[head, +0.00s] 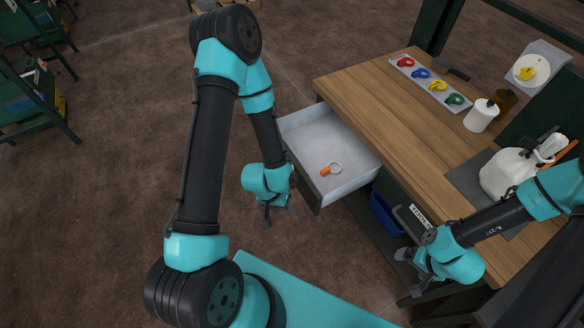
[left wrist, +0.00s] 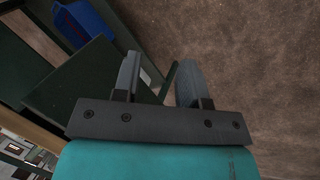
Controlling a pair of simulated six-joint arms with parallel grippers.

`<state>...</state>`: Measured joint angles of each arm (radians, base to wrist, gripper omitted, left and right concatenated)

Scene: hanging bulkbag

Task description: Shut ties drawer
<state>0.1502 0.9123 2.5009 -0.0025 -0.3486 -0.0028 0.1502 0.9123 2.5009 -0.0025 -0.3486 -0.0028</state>
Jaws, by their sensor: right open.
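The ties drawer (head: 300,133) stands pulled out from the left side of the wooden bench. It has a pale tray and a dark green front (head: 303,186). An orange-and-white ring-shaped item (head: 331,169) lies inside. My left gripper (head: 277,211) is just outside the drawer front, fingers pointing down. In the left wrist view its two fingers (left wrist: 159,65) are apart with nothing between them. A dark green panel (left wrist: 80,92), seemingly the drawer front, lies beside them; contact cannot be told. My right gripper (head: 409,272) is open and empty in front of the bench, near a labelled drawer front (head: 418,214).
On the bench top (head: 385,130) are a tray of coloured clips (head: 432,82), a white bottle (head: 481,115) and a white bag (head: 507,173). A blue bin (head: 386,213) sits under the bench. The floor left of the drawer is clear.

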